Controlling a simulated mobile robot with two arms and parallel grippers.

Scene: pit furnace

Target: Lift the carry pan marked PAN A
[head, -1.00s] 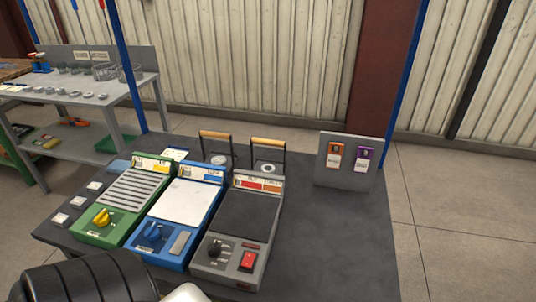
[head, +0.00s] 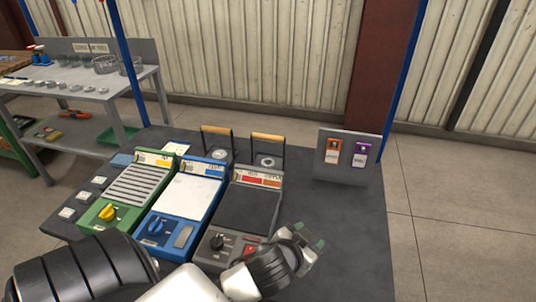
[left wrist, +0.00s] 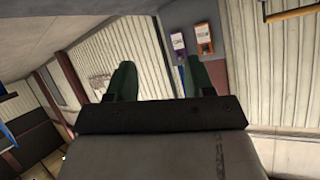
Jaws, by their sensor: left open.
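Two carry pans with black frames and wooden handles stand at the back of the dark bench: a left pan (head: 217,130) and a right pan (head: 267,137). Their lower parts are partly hidden by the devices in front, and I cannot read which is PAN A. My left gripper (head: 310,236) is open and empty at the front right, in front of the pans and apart from them. In the left wrist view its green fingers (left wrist: 161,80) are spread, and a wooden bar (left wrist: 290,14), likely a pan handle, shows at the upper right. My right gripper is not in view.
Green (head: 128,191), blue (head: 186,209) and grey (head: 247,210) devices stand in a row before the pans. A grey panel (head: 345,172) with orange and purple tags stands at the back right. The right of the dark bench (head: 350,230) is clear. A side table (head: 95,92) holds glassware.

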